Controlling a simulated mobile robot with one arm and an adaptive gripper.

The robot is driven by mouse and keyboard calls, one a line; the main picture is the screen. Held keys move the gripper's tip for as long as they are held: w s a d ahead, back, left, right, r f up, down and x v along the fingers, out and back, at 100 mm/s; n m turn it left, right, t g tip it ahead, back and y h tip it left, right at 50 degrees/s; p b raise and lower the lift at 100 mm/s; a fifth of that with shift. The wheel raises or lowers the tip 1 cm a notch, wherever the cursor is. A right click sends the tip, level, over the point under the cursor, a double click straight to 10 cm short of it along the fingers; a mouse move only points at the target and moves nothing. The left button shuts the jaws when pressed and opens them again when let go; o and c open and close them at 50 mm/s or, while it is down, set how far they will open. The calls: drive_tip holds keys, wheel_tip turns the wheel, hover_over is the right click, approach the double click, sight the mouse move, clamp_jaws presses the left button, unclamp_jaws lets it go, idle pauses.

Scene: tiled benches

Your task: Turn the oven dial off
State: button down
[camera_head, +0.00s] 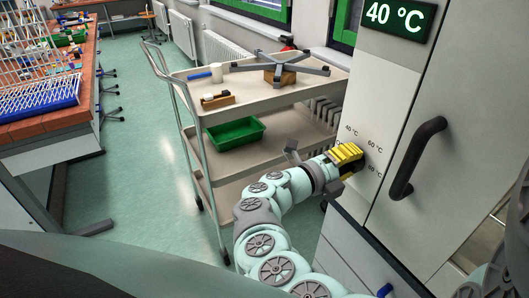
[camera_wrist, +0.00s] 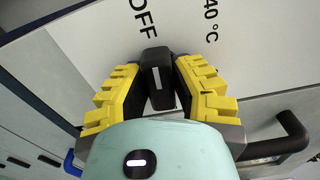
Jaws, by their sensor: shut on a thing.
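The oven (camera_head: 390,104) is a tall light grey cabinet on the right, with a lit display (camera_head: 397,17) reading "40 °C". Its dial (camera_wrist: 156,72) is a black knob with a white line, seen in the wrist view between my yellow fingers. "OFF" and "40 °C" are printed on the panel above it in that view. My gripper (camera_head: 347,156) is at the oven front, shut on the dial; it also fills the wrist view (camera_wrist: 158,80). In the head view my fingers hide most of the dial and the "OFF" label.
A black door handle (camera_head: 416,158) stands out to the right of the dial. A beige trolley (camera_head: 250,97) with a green tray (camera_head: 235,133) stands left of the oven. A tiled bench (camera_head: 45,121) with a wire rack is at far left. The floor between is clear.

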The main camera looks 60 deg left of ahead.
drive_tip(key=shift+f+n, duration=0.1)
drive_tip(key=shift+n, duration=0.5)
drive_tip(key=c, duration=0.8)
unclamp_jaws()
drive_tip(key=shift+s, duration=0.1)
drive_tip(key=shift+s+a, duration=0.15)
drive_tip(key=shift+s, duration=1.8)
drive_tip(key=shift+s+a, duration=0.15)
drive_tip(key=shift+s, duration=1.8)
drive_tip(key=shift+s+a, duration=0.15)
drive_tip(key=shift+s, duration=1.8)
drive_tip(key=shift+s, duration=0.1)
